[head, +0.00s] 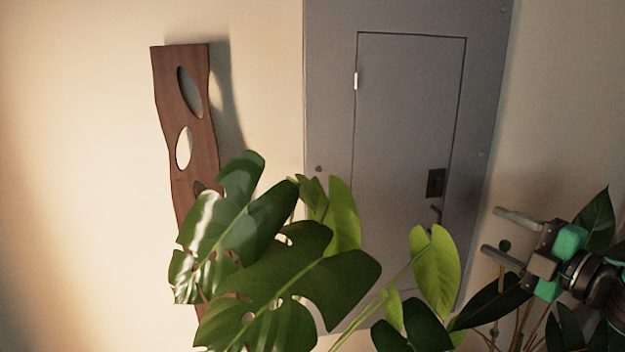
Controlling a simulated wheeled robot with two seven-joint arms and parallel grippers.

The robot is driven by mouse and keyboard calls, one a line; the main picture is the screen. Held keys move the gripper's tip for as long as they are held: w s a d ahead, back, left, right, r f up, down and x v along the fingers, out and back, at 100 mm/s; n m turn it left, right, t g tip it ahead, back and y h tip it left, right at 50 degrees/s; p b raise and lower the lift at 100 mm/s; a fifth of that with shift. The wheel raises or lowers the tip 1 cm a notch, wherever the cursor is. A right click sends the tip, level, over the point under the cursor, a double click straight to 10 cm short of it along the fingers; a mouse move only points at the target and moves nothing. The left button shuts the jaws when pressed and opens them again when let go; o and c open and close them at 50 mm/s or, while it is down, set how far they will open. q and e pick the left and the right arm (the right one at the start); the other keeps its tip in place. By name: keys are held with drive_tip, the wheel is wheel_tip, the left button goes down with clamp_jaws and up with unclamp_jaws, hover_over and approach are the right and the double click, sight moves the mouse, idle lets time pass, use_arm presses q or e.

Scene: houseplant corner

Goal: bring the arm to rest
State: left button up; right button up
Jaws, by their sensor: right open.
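My right gripper (505,236) is at the right edge of the head view, with its two grey fingers pointing left. The fingers are apart and nothing is between them. It is in front of the wall and close to dark leaves of a plant (494,302) at the lower right; I cannot tell whether it touches them. My left gripper is not in view.
A large-leaved plant (290,282) fills the lower middle. Behind it a grey metal panel with a door (408,120) is on the wall. A brown wooden piece with oval holes (165,95) is on the wall at left. The upper right is clear.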

drive_tip(key=s+a+f+m+g+h, duration=0.1)
drive_tip(key=a+f+m+h, duration=0.2)
drive_tip(key=f, duration=0.6)
drive_tip(key=s+f+m+h, duration=0.1)
drive_tip(key=f+m+h, duration=0.1)
drive_tip(key=f+m, duration=0.5)
drive_tip(key=s+a+f+m+g+h, duration=0.1)
drive_tip(key=a+f+m+h, duration=0.15)
drive_tip(key=f, duration=0.75)
drive_tip(key=s+a+f+m+g+h, duration=0.1)
drive_tip(key=s+a+f+m+g, duration=0.3)
drive_tip(key=s+f, duration=0.65)
drive_tip(key=s+a+f+m+g, duration=0.1)
drive_tip(key=s+f+m+g, duration=0.45)
drive_tip(key=s, duration=0.75)
wheel_tip(320, 180, down, 32)
drive_tip(key=n+g, duration=0.2)
drive_tip(key=s+d+f+g, duration=0.1)
drive_tip(key=s+d+f, duration=0.2)
drive_tip(key=s+f, duration=1.6)
wheel_tip(320, 180, down, 2)
drive_tip(key=shift+s+d, duration=0.2)
drive_tip(key=shift+s, duration=0.15)
drive_tip(key=shift+g, duration=0.25)
